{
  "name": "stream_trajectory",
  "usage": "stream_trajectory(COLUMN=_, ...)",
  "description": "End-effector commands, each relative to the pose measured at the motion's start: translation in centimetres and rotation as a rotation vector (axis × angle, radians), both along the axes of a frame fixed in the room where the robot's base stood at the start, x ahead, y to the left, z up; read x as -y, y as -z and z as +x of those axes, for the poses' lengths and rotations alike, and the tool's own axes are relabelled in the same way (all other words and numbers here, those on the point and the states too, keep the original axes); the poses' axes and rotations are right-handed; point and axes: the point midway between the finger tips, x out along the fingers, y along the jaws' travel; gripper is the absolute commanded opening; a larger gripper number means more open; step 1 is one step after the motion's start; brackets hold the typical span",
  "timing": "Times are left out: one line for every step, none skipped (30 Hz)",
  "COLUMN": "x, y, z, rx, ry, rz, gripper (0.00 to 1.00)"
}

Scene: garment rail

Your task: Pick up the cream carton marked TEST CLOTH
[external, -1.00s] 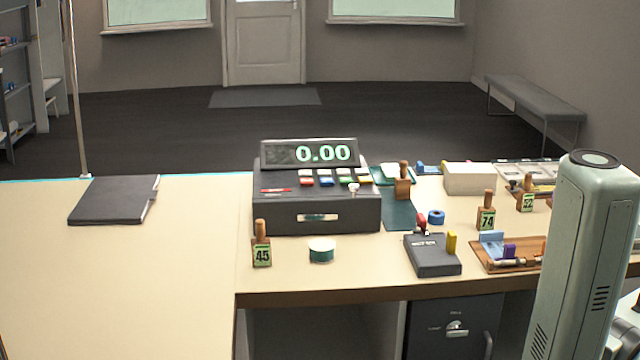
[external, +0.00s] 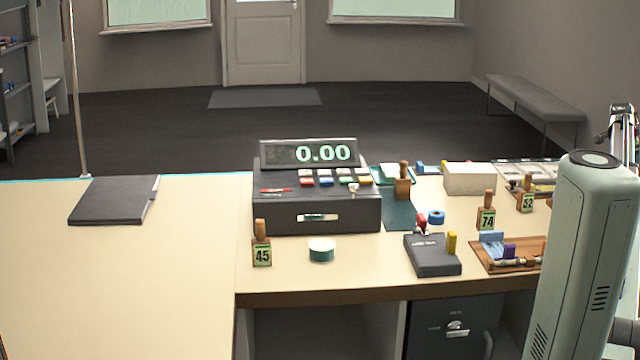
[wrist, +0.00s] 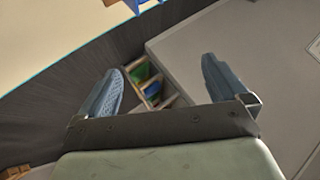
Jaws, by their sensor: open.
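No carton with a readable TEST CLOTH mark shows. A plain whitish-cream box (external: 470,179) stands at the back right of the counter in the external view, with no lettering I can make out. My gripper (wrist: 166,84) is open in the wrist view, with nothing between its two blue-grey fingers. Beyond them are a grey flat surface and a compartment. In the external view, part of my arm shows at the right edge, but the fingers cannot be made out there.
A cash register (external: 316,205) stands mid-counter. The left counter is clear except a dark folder (external: 113,200). The wrist view shows a grey surface (wrist: 225,40) and a divided bin (wrist: 150,82).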

Motion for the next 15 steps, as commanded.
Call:
stream_trajectory(x=-2.9, y=0.0, z=2.2, rx=-0.014, ry=-0.007, rz=0.053, gripper=1.0)
stream_trajectory(x=-4.4, y=0.2, z=3.0, rx=-0.024, ry=-0.005, rz=0.087, gripper=1.0)
stream_trajectory(x=-6.6, y=0.3, z=4.1, rx=-0.039, ry=-0.004, rz=0.129, gripper=1.0)
stream_trajectory(x=-8.3, y=0.4, z=4.8, rx=-0.052, ry=-0.004, rz=0.161, gripper=1.0)
stream_trajectory(x=-10.0, y=0.5, z=5.5, rx=-0.065, ry=-0.001, rz=0.192, gripper=1.0)
stream_trajectory(x=-12.3, y=0.6, z=6.4, rx=-0.084, ry=0.0, rz=0.232, gripper=1.0)
stream_trajectory(x=-14.1, y=0.6, z=7.1, rx=-0.099, ry=0.001, rz=0.261, gripper=1.0)
stream_trajectory(x=-15.8, y=0.6, z=7.6, rx=-0.116, ry=0.004, rz=0.289, gripper=1.0)
stream_trajectory(x=-18.2, y=0.7, z=8.4, rx=-0.139, ry=0.007, rz=0.326, gripper=1.0)
stream_trajectory(x=-20.0, y=0.7, z=8.8, rx=-0.158, ry=0.01, rz=0.353, gripper=1.0)
stream_trajectory(x=-21.8, y=0.6, z=9.3, rx=-0.177, ry=0.012, rz=0.379, gripper=1.0)
stream_trajectory(x=-24.3, y=0.6, z=9.8, rx=-0.205, ry=0.016, rz=0.412, gripper=1.0)
stream_trajectory(x=-26.1, y=0.5, z=10.1, rx=-0.225, ry=0.02, rz=0.436, gripper=1.0)
stream_trajectory(x=-27.9, y=0.4, z=10.4, rx=-0.248, ry=0.023, rz=0.458, gripper=1.0)
stream_trajectory(x=-30.4, y=0.2, z=10.7, rx=-0.277, ry=0.028, rz=0.485, gripper=1.0)
